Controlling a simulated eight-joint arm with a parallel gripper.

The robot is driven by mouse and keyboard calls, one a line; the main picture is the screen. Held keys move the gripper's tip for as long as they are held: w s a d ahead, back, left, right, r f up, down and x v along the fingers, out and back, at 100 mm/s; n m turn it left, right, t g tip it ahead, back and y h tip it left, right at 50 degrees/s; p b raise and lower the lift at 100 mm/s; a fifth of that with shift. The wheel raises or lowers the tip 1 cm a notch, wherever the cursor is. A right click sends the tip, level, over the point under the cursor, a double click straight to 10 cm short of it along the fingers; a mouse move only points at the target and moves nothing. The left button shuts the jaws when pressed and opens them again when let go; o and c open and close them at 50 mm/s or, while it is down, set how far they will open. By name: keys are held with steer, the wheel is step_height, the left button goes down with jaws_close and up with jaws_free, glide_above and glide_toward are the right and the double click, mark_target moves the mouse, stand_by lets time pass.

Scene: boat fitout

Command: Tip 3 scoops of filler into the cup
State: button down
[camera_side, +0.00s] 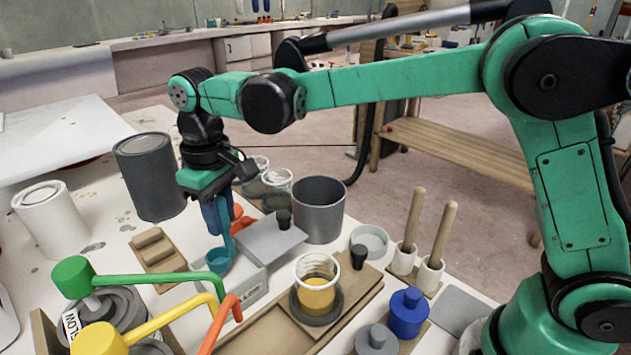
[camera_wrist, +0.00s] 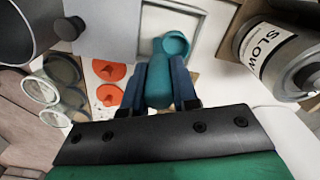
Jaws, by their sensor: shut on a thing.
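My gripper (camera_side: 217,212) is shut on a teal scoop (camera_side: 218,262), held with its bowl low over a pale grey box (camera_side: 248,293). In the wrist view the blue fingers (camera_wrist: 160,72) clasp the scoop's handle (camera_wrist: 159,92). The bowl's (camera_wrist: 176,43) visible inside is teal, with no filler that I can make out. The box's rim (camera_wrist: 202,34) shows beyond the bowl; its filler cannot be clearly seen. The clear cup (camera_side: 318,270) stands upright in a dark ring on a wooden board, right of the scoop, with orange-yellow contents (camera_side: 316,297).
A grey lid-like panel (camera_side: 268,238) with a black knob lies beside the box. Behind it are a grey pail (camera_side: 318,210) and clear cups (camera_side: 276,183). Green (camera_side: 140,283), yellow (camera_side: 165,321) and orange (camera_side: 222,322) pump spouts rise in front. A dark can (camera_side: 149,180) stands left.

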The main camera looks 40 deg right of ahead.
mark_target(226, 241)
steer(key=shift+f, duration=2.55)
steer(key=shift+r, duration=4.25)
steer(key=s+d+n, duration=0.8)
steer(key=n, duration=0.2)
steer(key=s+a+f+n+t+h, duration=0.1)
steer(key=s+a+t+h, duration=0.3)
steer(key=t, duration=0.6)
steer(key=s+h, duration=0.2)
steer(key=s, duration=0.1)
steer(key=shift+s+f+h, duration=0.2)
steer(key=shift+h, duration=0.1)
